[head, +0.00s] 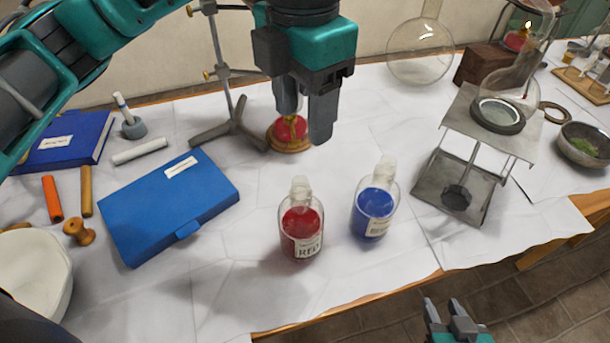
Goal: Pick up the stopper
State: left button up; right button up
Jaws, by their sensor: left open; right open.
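The red bottle (301,230) stands upright on the white-covered table, with a pale glass stopper (300,188) in its neck. The blue bottle (374,205) stands to its right, also topped by a pale stopper (384,170). I cannot tell which stopper is meant. My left gripper (305,118) is open and points down. In the picture it is above the red bottle's stopper and apart from it, and it partly hides a red and brass object (290,128). My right gripper (452,312) is open and empty, low in the picture beyond the table's front edge.
A blue case (165,210) lies left of the bottles. A metal stand (232,130) is behind, close to my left gripper. A raised platform with a glass flask (515,85) stands at right. A white bowl (35,275) is at the left edge. The front middle cloth is clear.

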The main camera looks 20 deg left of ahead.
pick_arm(q)
send_over(300, 181)
jog(key=f, duration=0.6)
jog(key=shift+s+d+f, duration=0.15)
jog(key=shift+d+f, duration=0.1)
jog(key=shift+f, duration=0.15)
jog(key=shift+a+f, duration=0.15)
jog(key=shift+f, duration=1.25)
jog(key=shift+a+f, duration=0.1)
jog(key=shift+f, duration=1.25)
grip_shut()
